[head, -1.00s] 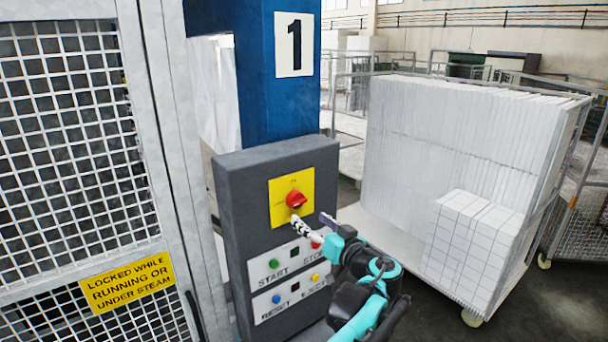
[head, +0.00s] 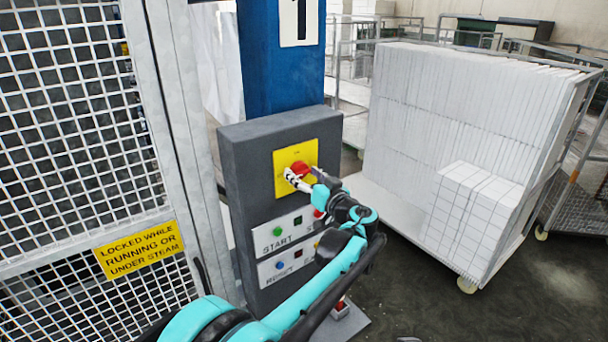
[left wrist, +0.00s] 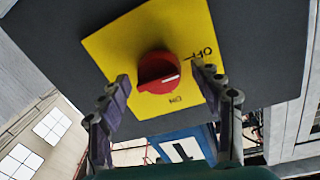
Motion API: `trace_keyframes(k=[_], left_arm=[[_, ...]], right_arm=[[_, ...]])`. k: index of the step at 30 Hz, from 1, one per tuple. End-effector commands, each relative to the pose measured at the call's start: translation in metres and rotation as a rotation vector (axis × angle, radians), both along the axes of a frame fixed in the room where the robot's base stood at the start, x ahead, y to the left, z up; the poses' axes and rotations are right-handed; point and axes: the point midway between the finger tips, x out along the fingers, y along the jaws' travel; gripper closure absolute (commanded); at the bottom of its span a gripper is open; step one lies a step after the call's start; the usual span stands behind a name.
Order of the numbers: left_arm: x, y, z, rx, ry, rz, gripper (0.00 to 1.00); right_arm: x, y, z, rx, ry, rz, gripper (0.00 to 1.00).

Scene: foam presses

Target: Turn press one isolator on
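The isolator is a red rotary knob (head: 300,168) on a yellow plate (head: 283,184), on the dark grey control box under the number 1 sign. In the left wrist view the red knob (left wrist: 157,70) has a white mark, and the yellow plate (left wrist: 112,42) carries OFF and ON labels. My left gripper (head: 297,181) is at the knob in the head view and partly covers it. In the left wrist view my left gripper (left wrist: 163,74) is open, with one finger on each side of the knob. Contact with it cannot be told. My right gripper is out of view.
Start and reset buttons (head: 279,232) sit below the isolator, partly behind my arm. A mesh guard (head: 85,130) with a yellow warning sign (head: 139,250) stands left. A trolley of white foam blocks (head: 450,130) stands right. Open floor (head: 440,295) lies in front of the trolley.

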Motion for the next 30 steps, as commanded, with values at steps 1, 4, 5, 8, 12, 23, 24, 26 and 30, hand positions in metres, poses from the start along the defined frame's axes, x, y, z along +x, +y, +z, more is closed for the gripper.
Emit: trace_keyframes(k=[1,4,5,8,12,23,24,26,30], left_arm=[[0.000,0.000,0.000,0.000,0.000,0.000,0.48],[0.000,0.000,0.000,0.000,0.000,0.000,0.74],[0.000,0.000,0.000,0.000,0.000,0.000,0.82],[0.000,0.000,0.000,0.000,0.000,0.000,0.83],[0.000,0.000,0.000,0.006,0.004,0.000,0.83],[0.000,0.000,0.000,0.130,0.095,0.000,0.83],[0.000,0.000,0.000,0.155,0.113,0.001,0.83],[0.000,0.000,0.000,0.196,0.142,0.001,0.83],[0.000,0.000,0.001,0.303,0.220,0.002,0.83]], right_arm=[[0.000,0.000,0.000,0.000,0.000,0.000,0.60],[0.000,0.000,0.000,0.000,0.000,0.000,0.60],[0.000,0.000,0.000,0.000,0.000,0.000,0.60],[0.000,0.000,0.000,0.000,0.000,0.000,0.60],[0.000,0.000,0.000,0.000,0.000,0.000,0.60],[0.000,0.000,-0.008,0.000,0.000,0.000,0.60],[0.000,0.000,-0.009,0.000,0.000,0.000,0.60],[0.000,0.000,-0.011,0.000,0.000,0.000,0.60],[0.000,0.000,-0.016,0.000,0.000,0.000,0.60]])
